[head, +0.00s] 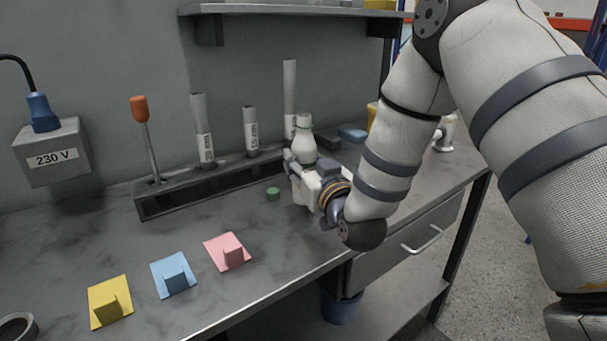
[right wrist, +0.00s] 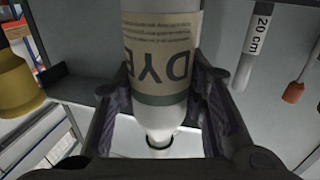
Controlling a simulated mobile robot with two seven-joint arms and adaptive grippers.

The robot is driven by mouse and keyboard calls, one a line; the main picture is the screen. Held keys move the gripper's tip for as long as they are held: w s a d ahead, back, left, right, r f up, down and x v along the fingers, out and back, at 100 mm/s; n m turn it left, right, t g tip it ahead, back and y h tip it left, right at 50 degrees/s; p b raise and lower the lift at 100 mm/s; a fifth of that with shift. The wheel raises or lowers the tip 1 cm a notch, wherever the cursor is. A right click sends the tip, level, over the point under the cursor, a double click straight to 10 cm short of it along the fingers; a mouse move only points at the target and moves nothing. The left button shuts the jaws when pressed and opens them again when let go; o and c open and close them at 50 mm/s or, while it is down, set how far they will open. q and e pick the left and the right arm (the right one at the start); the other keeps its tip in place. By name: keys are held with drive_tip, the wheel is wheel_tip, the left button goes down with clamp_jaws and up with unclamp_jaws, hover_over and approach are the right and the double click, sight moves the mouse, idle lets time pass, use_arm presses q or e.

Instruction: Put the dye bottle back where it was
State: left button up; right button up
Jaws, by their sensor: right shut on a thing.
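The dye bottle (right wrist: 160,60) is between the fingers of my right gripper (right wrist: 158,112). In the right wrist view its beige label with DYE lettering fills the upper middle, and its pale narrow end points down the picture. In the head view the white top of the bottle (head: 304,145) stands above my right gripper (head: 303,178), which hides its lower part. The gripper is shut on the bottle, over the workbench (head: 130,235) beside the dark rack's right end. From these frames I cannot tell whether the bottle touches the bench. My left gripper is not in view.
The dark rack (head: 190,200) has labelled tubes (head: 203,130) and an orange-handled tool (head: 141,110) along it. Yellow (head: 109,303), blue (head: 173,276) and pink (head: 228,252) pieces lie near the front edge. A shelf (head: 290,9) overhangs.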

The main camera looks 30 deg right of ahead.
drive_tip(key=shift+w+f, duration=0.1)
drive_tip(key=shift+f, duration=1.25)
drive_tip(key=shift+a, duration=0.1)
drive_tip(key=shift+f, duration=0.2)
drive_tip(key=o, duration=1.4)
